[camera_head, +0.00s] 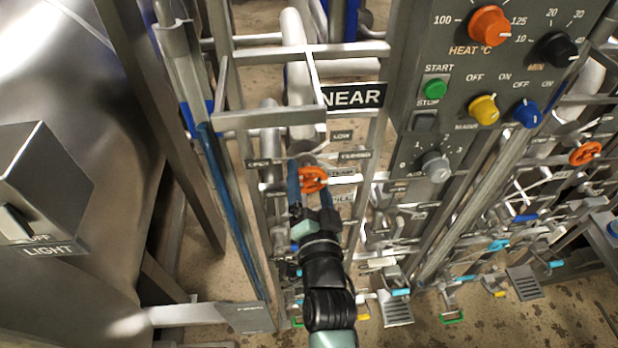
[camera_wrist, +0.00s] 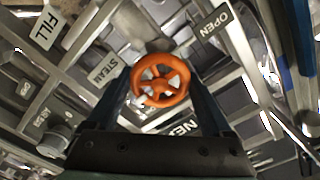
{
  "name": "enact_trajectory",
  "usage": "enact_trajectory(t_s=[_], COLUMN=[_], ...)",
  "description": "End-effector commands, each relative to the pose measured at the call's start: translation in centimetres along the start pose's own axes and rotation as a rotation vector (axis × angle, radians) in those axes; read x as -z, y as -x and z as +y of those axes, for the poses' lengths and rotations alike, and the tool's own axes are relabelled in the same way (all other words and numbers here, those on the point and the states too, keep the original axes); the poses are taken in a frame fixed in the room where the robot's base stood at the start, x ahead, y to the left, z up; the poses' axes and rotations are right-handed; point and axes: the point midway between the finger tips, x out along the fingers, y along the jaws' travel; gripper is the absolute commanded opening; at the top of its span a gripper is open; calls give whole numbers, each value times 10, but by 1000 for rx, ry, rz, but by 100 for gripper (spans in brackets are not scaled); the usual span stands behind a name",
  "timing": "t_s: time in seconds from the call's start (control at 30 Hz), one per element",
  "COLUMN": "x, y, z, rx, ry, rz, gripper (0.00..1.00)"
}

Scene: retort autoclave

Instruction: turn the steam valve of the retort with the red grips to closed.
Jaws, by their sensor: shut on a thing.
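The steam valve has an orange handwheel (camera_head: 312,179), low on the pipe frame under the NEAR sign (camera_head: 353,96). A STEAM label (camera_head: 343,179) is just right of it, an OPEN plate (camera_head: 265,163) to its left and a CLOSED plate (camera_head: 355,156) to its upper right. My gripper (camera_head: 309,192) is shut on the wheel, with one finger on each side. In the wrist view the orange wheel (camera_wrist: 160,80) sits between both fingers, with the OPEN plate (camera_wrist: 215,28) at upper right. I cannot tell which plate the valve points to. No red grips can be made out.
A grey control panel (camera_head: 455,95) with coloured knobs stands right of the frame. A second orange handwheel (camera_head: 585,153) is farther right. A steel LIGHT box (camera_head: 45,190) is on the left. Pipes and small valves crowd the space right of and below my arm.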

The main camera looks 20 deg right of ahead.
Motion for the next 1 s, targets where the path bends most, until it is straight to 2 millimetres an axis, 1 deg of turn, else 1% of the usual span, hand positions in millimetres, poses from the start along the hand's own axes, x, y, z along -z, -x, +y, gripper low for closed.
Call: enact_trajectory(t_s=[0.37, 0.4, 0.47, 0.5, 0.77, 0.87, 1.0], x=[-1, -1, -1, -1, -1, -1, -2], y=[0, 0, 0, 0, 2, 9, 30], z=[1, 1, 1, 1, 1, 1, 2], rx=[-2, -2, -2, -1, -1, -1, -2], ry=[-15, -15, -14, -13, -10, -9, -9], rz=[-3, -3, -3, -3, -2, -2, -3], gripper=[29, 86, 97, 100, 100, 100, 100])
